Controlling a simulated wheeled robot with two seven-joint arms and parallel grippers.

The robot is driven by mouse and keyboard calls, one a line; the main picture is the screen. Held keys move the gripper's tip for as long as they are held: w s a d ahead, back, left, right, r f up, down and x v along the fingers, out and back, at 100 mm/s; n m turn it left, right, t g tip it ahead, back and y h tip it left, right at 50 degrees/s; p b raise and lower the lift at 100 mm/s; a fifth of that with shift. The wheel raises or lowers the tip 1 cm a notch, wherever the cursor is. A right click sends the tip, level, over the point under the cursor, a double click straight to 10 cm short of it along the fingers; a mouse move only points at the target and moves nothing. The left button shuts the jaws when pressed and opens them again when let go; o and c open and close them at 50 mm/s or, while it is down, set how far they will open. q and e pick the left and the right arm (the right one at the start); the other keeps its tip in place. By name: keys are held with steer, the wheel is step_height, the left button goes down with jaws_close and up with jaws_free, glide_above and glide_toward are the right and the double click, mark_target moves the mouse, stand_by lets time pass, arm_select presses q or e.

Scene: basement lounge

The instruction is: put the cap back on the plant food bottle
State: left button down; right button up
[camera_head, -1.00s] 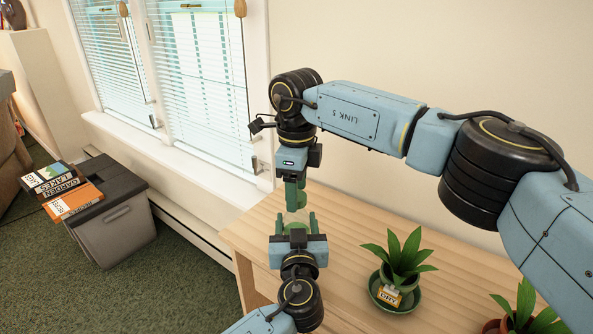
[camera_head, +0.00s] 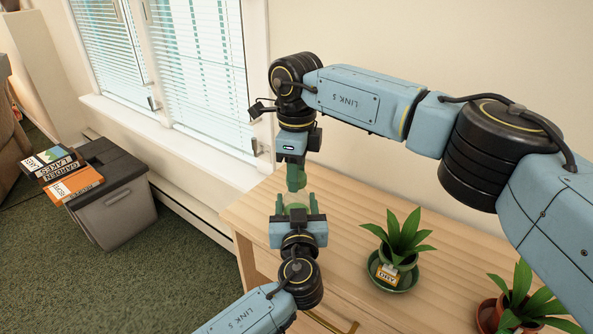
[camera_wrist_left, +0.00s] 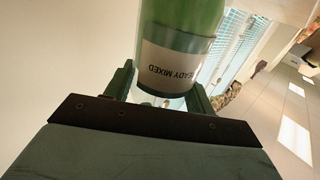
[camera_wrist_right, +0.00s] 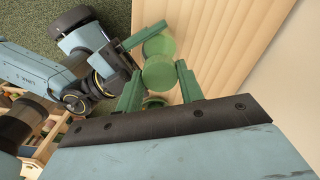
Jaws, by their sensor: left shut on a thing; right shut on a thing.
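The green plant food bottle (camera_wrist_left: 182,15), with a white "READY MIXED" label, is between the fingers of my left gripper (camera_head: 296,205), which is shut on it. My right gripper (camera_head: 297,183) comes down from above, just beyond the left one, and is shut on a round green cap (camera_wrist_right: 159,73). In the right wrist view another round green surface (camera_wrist_right: 159,45), probably the bottle, lies right beside the cap by a left finger. I cannot tell whether cap and bottle touch. The bottle's neck is hidden.
Both grippers are over the wooden cabinet's (camera_head: 345,235) left end. A potted plant (camera_head: 398,250) on a green saucer and another plant (camera_head: 515,300) stand to the right. A grey bin (camera_head: 112,208) with books (camera_head: 62,175) on it is at left. The wall and window are close behind.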

steer(key=o, duration=1.2)
steer(key=shift+c, duration=0.2)
steer(key=shift+r, duration=0.1)
step_height(320, 180, up, 12)
arm_select(q)
steer(key=shift+c, duration=2.2)
jaws_free()
